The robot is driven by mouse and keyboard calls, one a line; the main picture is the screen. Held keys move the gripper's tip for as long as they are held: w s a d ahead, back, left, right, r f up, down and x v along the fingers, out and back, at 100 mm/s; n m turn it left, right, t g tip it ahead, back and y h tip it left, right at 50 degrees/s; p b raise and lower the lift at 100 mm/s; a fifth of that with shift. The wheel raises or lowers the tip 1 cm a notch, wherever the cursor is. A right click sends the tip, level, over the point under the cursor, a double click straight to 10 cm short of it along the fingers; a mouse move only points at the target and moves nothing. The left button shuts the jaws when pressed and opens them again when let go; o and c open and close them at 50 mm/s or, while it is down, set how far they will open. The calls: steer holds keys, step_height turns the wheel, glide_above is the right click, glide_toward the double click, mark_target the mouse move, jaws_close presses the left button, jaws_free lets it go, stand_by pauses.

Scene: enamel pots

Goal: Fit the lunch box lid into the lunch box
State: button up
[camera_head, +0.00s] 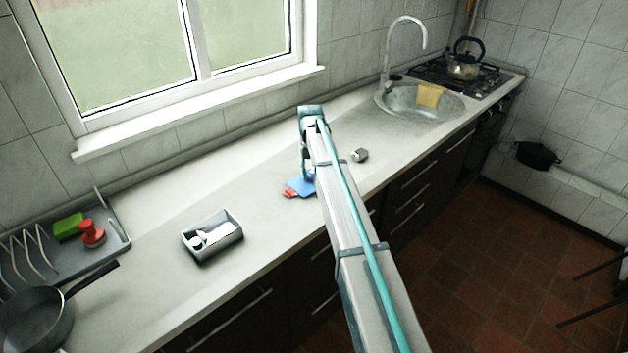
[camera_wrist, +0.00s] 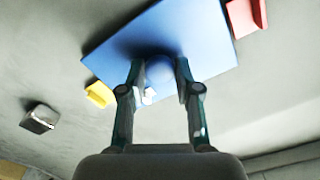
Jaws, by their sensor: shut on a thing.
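The lunch box lid (camera_wrist: 205,35) is a flat blue rectangle with a round blue knob, a red clip at one end and a yellow clip at the other. In the head view the blue lid (camera_head: 300,187) shows beside my arm, with its red clip toward the left; the arm hides part of it. My gripper (camera_wrist: 161,72) is shut on the lid's knob from above. I cannot tell for sure whether the lid touches the counter. The open grey box (camera_head: 225,240), which looks like the lunch box, stands to the left with white pieces inside.
A small metallic object (camera_head: 360,155) lies right of the lid, also in the wrist view (camera_wrist: 40,119). A grey dish rack (camera_head: 112,228) with a green and a red item, and a dark pan (camera_head: 38,315), stand left. The sink (camera_head: 440,108) is at right. Counter between lid and box is clear.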

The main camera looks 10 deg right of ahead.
mark_target(311, 175)
steer(key=shift+r, duration=0.1)
steer(key=shift+r+p, duration=1.25)
steer(key=shift+r, duration=0.95)
steer(key=shift+r, duration=0.1)
